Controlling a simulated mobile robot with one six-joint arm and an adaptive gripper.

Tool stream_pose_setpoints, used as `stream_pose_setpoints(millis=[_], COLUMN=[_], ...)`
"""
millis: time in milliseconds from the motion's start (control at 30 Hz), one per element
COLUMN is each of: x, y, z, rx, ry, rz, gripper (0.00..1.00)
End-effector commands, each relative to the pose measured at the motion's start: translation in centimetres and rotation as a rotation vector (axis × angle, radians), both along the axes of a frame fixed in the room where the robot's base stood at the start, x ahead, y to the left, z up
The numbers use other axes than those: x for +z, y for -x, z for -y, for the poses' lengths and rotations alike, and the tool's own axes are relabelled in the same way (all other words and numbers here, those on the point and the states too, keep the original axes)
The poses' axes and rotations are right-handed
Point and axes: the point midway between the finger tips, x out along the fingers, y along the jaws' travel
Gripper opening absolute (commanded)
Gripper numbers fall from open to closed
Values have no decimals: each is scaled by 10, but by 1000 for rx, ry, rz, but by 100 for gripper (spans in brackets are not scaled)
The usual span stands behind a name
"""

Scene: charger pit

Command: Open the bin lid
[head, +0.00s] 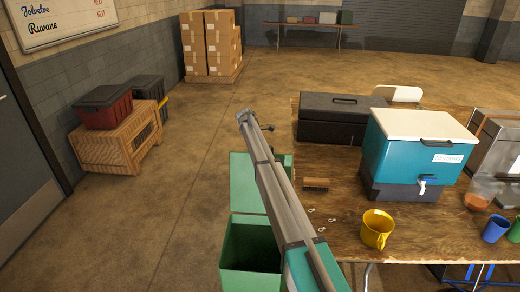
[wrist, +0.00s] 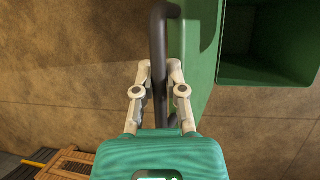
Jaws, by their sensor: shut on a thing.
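The green bin (head: 225,252) stands at the left end of the wooden table, its dark inside showing in both views. Its green lid (head: 246,196) is swung away from the mouth, on the far side of the opening in the head view. In the wrist view the lid (wrist: 205,50) shows edge-on, left of the open bin (wrist: 268,72). My gripper (wrist: 159,78) is shut on the dark bar handle (wrist: 158,25) of the lid, with one finger on each side. In the head view my arm crosses the lid and hides the handle; I cannot make out the fingers there.
The wooden table (head: 345,192) on the right carries a black toolbox (head: 333,120), a teal cooler (head: 415,155), a brush (head: 315,184) and a yellow mug (head: 376,229). A wooden crate (head: 120,148) with bins stands by the left wall. The floor between is clear.

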Motion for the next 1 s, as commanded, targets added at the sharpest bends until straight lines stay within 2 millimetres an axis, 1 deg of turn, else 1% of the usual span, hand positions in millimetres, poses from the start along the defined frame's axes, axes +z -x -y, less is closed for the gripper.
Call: stream_pose_setpoints(millis=[367,400,567,1000], x=[0,1,0,1], y=[-1,-1,-1,0], z=[-1,-1,-1,-2], rx=[2,2,3,3], ry=[1,1,0,0], rz=[2,2,1,1], gripper=[0,21,50,51])
